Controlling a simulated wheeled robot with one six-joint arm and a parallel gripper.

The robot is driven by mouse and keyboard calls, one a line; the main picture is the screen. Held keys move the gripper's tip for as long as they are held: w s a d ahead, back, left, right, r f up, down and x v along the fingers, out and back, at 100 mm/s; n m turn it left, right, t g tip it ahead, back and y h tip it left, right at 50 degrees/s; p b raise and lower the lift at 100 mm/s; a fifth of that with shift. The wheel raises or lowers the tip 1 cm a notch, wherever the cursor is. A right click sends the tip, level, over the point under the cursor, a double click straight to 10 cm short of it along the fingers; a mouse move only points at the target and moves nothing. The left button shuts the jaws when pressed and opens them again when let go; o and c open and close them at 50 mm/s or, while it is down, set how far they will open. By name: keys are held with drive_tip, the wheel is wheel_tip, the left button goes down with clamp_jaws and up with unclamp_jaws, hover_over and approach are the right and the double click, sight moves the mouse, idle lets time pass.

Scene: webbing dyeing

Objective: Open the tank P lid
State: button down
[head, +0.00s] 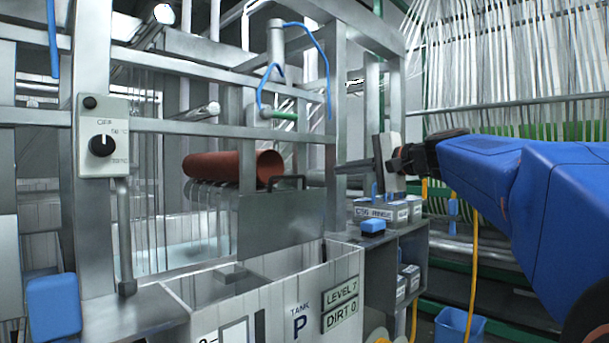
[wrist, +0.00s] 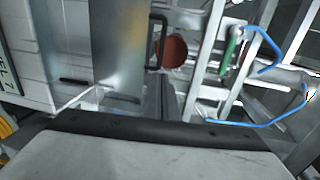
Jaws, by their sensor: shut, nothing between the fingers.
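Tank P (head: 300,322) is the white tank at the bottom middle of the head view, marked LEVEL 7 and DIRT 0. Its lid (head: 275,225) is a grey metal plate standing roughly upright at the tank's back, with a dark bar handle (head: 287,180) at its top edge. Part of the tank's inside seems to show in front of it. In the wrist view the lid (wrist: 116,55) is at upper left, with its handle (wrist: 157,40) along its right edge. My gripper (head: 345,165) is shut and empty, right of the handle and apart from it in the head view.
A red-brown roll (head: 225,167) lies behind the lid. A steel frame post (head: 335,130) with a blue hose (head: 325,60) rises near my gripper. A shelf (head: 385,265) with labelled boxes (head: 380,212) stands right of the tank. A dial box (head: 103,140) is at left.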

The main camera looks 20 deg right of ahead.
sight(298, 177)
drive_tip(key=x, duration=1.3)
drive_tip(key=shift+a+f, duration=0.1)
drive_tip(key=shift+a, duration=0.05)
drive_tip(key=shift+w, duration=0.15)
drive_tip(key=r+x, duration=0.1)
drive_tip(key=x, duration=0.5)
drive_tip(key=shift+w+r, duration=0.2)
drive_tip(key=shift+r, duration=0.15)
drive_tip(key=shift+a, duration=0.1)
